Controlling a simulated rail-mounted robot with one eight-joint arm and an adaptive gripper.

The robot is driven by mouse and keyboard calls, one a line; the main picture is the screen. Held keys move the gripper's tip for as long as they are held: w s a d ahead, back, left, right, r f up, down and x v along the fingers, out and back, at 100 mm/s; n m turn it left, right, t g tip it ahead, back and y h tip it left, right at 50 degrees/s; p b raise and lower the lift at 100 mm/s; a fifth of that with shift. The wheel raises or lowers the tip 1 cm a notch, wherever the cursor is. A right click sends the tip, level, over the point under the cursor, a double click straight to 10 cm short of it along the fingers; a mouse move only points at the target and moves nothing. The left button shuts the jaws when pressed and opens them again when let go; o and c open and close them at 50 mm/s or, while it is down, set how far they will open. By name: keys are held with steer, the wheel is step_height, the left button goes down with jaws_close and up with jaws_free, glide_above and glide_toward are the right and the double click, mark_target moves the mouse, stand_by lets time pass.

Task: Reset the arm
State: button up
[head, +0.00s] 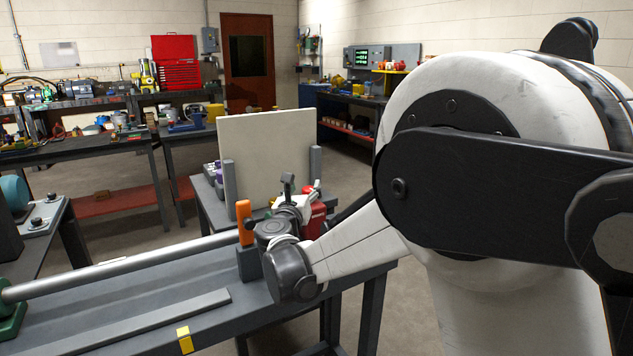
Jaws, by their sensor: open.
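My white and dark grey arm (350,245) reaches from the right side down to the left in the head view. It is folded at the wrist, above the right end of the near bench. My gripper (288,185) is a small dark shape at the far end of the arm, in front of the pale upright board (268,145). It is open; its fingers are small and partly hidden by my wrist, and nothing can be seen held in it. A red object (315,220) stands close behind the wrist, partly covered by it.
The near bench (130,295) carries a long metal rod (130,267), an orange-topped post (244,222) close to my wrist, and a flat bar (150,322). A teal motor (14,192) sits at the left edge. Cluttered benches line the back; open floor (130,225) lies between.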

steer(key=s+d+r+n+g+y+p, duration=0.1)
steer(key=s+d+r+n+y, duration=0.25)
steer(key=s+r+n, duration=0.5)
steer(key=s+d+r+n+y+p, duration=0.2)
steer(key=s+d+r+n+y, duration=0.25)
steer(key=n, duration=0.75)
steer(key=s+d+f+n+g+h+p, duration=0.1)
steer(key=s+d+f+n+g, duration=0.2)
steer(key=s, duration=0.7)
steer(key=s+d+f+n+g+h+p, duration=0.1)
steer(key=s+d+f+n+g, duration=0.3)
steer(key=s+d, duration=0.5)
steer(key=s+d+f+n+g+h+p, duration=0.1)
steer(key=s+d+f+n, duration=0.4)
steer(key=s, duration=0.6)
step_height(320, 180, down, 3)
steer(key=n+g+h, duration=0.1)
steer(key=n+g, duration=0.1)
steer(key=n, duration=0.1)
steer(key=shift+s+d+r+h+p, duration=0.2)
steer(key=shift+d+h+p, duration=0.1)
steer(key=shift+d+h, duration=0.1)
steer(key=shift+n, duration=0.25)
